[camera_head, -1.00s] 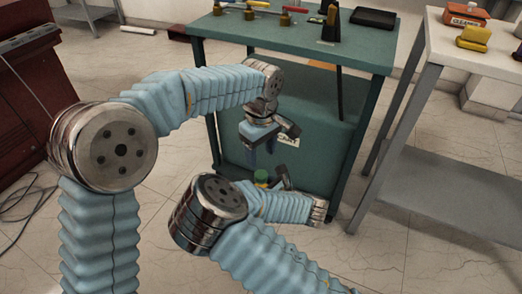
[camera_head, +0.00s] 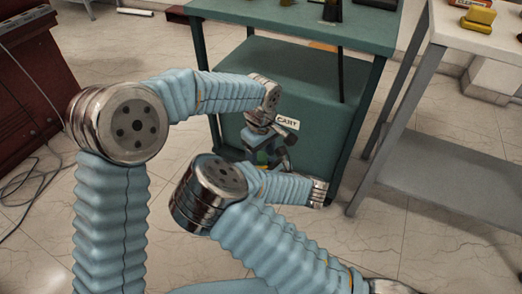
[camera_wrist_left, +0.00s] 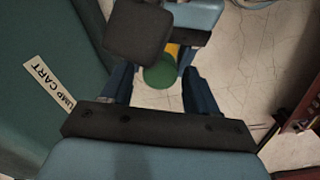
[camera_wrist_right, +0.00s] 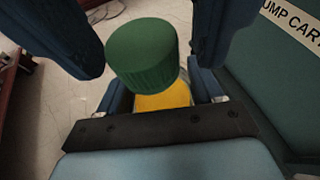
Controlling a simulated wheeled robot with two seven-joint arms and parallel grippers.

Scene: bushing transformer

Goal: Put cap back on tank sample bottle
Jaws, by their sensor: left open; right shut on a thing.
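A yellow bottle (camera_wrist_right: 163,100) is held upright between the fingers of my right gripper (camera_wrist_right: 160,94). A green ribbed cap (camera_wrist_right: 142,53) sits at the bottle's top; whether it is fully seated I cannot tell. My left gripper (camera_wrist_left: 158,80) is open above it, one finger on each side of the cap (camera_wrist_left: 160,72), with visible gaps. In the head view, my left gripper (camera_head: 263,153) hangs down around the cap (camera_head: 264,158). My right gripper and most of the bottle are hidden there behind my arms.
A green cart (camera_head: 315,90) labelled "PUMP CART" stands close behind the grippers. A grey table (camera_head: 440,180) with a yellow object (camera_head: 480,16) is at right. A red cabinet (camera_head: 30,90) is at left. Tiled floor (camera_head: 440,265) lies open in front.

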